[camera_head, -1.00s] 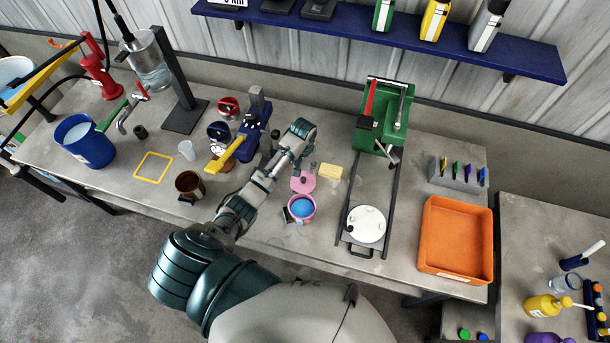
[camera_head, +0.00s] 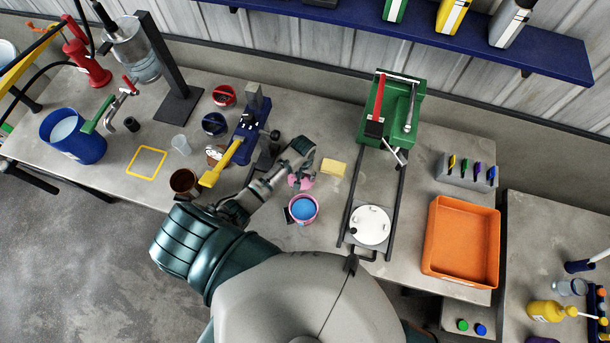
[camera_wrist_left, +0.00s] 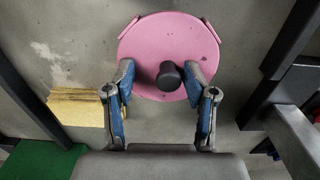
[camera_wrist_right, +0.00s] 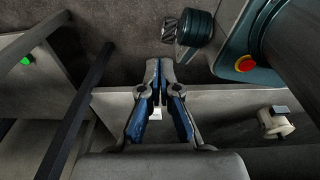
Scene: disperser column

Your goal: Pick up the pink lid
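The pink lid (camera_wrist_left: 182,34) lies on the grey table, a flat disc with a black knob (camera_wrist_left: 169,75) in its middle. In the head view the lid (camera_head: 301,183) is partly covered by my left gripper (camera_head: 299,176), just behind the pink pot with blue contents (camera_head: 303,209). In the left wrist view my left gripper (camera_wrist_left: 160,73) is open, with one finger on each side of the knob and visible gaps to it. My right gripper (camera_wrist_right: 160,64) shows only in the right wrist view, fingertips together, with nothing seen between them.
The green press (camera_head: 390,105) with dark rails and a white disc (camera_head: 370,226) stands further right, then an orange tray (camera_head: 462,278). A blue device with a yellow handle (camera_head: 222,166) is to the left.

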